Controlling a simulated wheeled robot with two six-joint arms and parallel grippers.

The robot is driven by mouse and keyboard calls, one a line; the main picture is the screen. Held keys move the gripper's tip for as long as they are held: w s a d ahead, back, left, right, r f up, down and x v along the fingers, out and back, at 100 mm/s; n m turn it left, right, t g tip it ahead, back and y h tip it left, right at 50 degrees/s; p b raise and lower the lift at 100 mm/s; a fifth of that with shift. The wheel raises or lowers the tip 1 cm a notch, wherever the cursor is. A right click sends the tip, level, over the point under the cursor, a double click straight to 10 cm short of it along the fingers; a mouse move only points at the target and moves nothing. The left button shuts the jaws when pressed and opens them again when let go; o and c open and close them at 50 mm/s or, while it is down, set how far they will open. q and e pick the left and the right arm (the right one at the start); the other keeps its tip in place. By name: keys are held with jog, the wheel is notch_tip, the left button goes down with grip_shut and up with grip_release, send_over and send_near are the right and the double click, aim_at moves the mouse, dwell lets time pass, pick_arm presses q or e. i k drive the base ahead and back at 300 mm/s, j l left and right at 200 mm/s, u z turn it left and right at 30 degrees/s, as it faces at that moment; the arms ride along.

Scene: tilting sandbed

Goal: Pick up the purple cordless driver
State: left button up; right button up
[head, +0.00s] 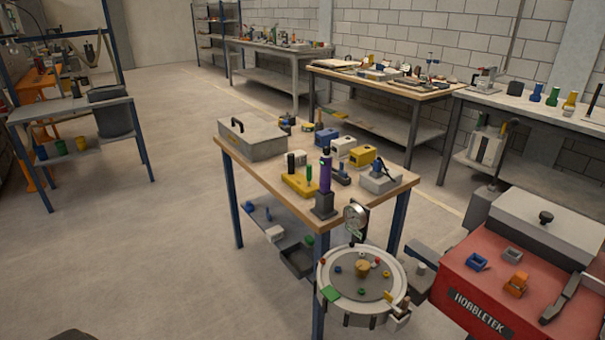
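A purple upright tool (325,173), which looks like the cordless driver, stands at the near corner of the wooden-topped table (277,184). Its lower end meets a dark grey block (325,205); I cannot tell whether it sits in the block or on it. Its top is dark and narrow. Neither of my grippers is in view.
A yellow block (298,187) with small upright parts stands just left of the tool. A grey lidded box (252,139) is at the table's left end. A round dial-fitted tray (333,299) and a red machine (497,272) stand in front. Floor at left is clear.

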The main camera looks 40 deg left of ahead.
aim_at(325, 161)
jog(key=u, duration=0.95)
